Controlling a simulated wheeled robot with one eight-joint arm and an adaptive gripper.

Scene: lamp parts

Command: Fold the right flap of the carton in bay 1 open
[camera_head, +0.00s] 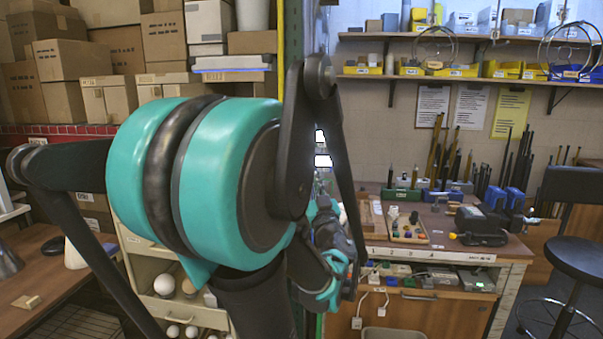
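No carton that I can identify as the one in bay 1 shows in the head view, and I see no open or closed right flap. My teal and black arm fills the left and centre of the view and hides much behind it. Its far links (335,235) reach down in front of the workbench. The fingertips cannot be made out there, so I cannot tell whether my gripper is open or shut, or whether it holds anything.
Stacked cardboard cartons (68,60) fill the shelves at upper left. A beige shelf unit (140,262) below holds white globes (165,285). A wooden workbench (425,255) with tools stands at right, beside a black stool (580,258). A brown table (50,290) is at lower left.

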